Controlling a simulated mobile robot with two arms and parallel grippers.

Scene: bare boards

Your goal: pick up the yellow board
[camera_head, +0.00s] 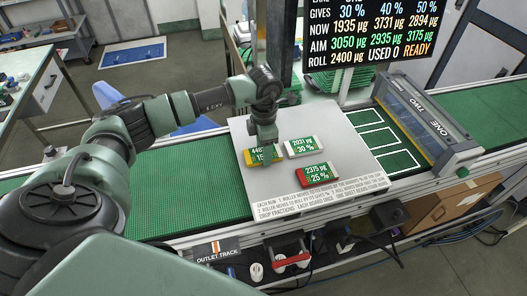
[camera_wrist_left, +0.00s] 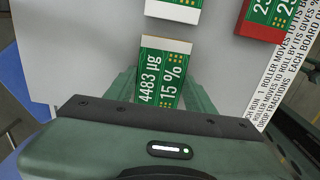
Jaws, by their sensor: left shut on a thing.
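The yellow board (camera_head: 250,161) is at the left of the grey plate (camera_head: 245,128), its green label partly hidden by my left gripper (camera_head: 264,146). My left gripper is shut on it, coming down from above. In the left wrist view the board (camera_wrist_left: 162,70) reads 4483 µg and 15 % and sits between the fingers. I cannot tell whether it touches the plate. My right gripper is in neither view.
A white board (camera_head: 300,147) lies close to the right of the yellow one, and a red board (camera_head: 316,175) lies nearer the front. A roller unit (camera_head: 428,120) marked ONE and TWO spans the green belt (camera_head: 180,190) at the right. A dark readout screen (camera_head: 372,35) stands behind.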

